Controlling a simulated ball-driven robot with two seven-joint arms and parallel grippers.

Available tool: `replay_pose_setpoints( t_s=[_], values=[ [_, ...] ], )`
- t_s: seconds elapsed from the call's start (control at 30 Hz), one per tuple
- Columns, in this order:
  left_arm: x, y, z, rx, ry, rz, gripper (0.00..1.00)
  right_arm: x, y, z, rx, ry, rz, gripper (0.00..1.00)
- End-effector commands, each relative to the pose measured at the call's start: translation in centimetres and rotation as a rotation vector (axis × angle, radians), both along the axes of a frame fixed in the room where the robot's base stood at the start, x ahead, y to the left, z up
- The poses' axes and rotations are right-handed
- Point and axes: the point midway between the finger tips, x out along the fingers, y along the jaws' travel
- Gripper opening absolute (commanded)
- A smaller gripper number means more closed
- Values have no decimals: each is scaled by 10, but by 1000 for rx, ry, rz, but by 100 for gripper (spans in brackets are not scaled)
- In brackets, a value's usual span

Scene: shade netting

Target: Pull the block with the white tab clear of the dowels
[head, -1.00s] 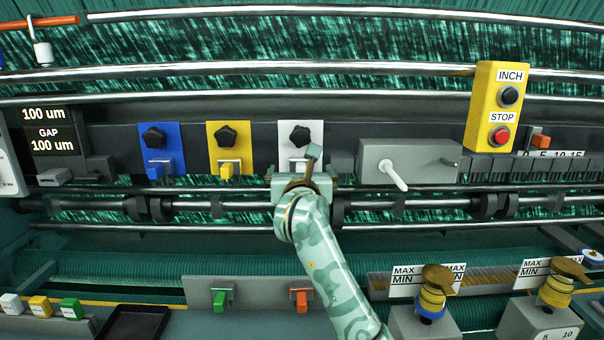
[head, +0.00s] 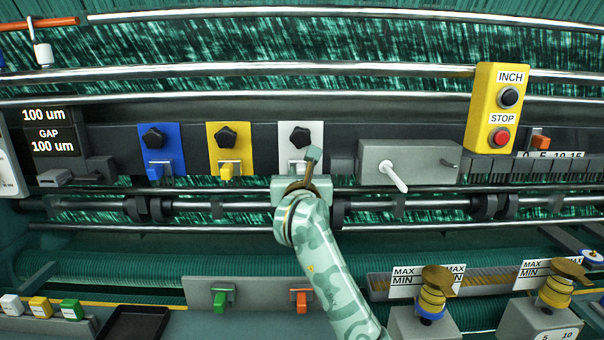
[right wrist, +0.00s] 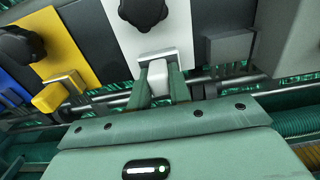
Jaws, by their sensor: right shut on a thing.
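The block with the white tab has a pale face plate (head: 301,136) with a black star knob, at the middle of the head view. Its white tab (right wrist: 158,75) shows below the plate in the right wrist view. My right gripper (right wrist: 160,88) is shut on the white tab, with one finger on each side of it. In the head view my right gripper (head: 303,178) covers the lower part of this block. The dowels behind the plate are hidden, so I cannot tell how far the block sits on them. My left gripper is not in view.
A yellow block (head: 229,147) and a blue block (head: 161,149) stand to the left. A grey box with a white lever (head: 393,176) is close on the right. Steel rails (head: 420,204) run across below. A yellow INCH/STOP box (head: 497,107) is further right.

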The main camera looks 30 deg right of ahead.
Motion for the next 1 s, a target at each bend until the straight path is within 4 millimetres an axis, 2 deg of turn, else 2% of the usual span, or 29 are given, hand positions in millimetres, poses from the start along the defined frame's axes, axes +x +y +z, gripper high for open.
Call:
replay_pose_setpoints(
  t_s=[0.53, 1.0],
  values=[
    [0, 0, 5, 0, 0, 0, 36, -10, 7, 1, 0, 0, 1, 0],
    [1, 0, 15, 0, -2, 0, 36, -33, 21, 1, 1, -1, 1, 0]
  ],
)
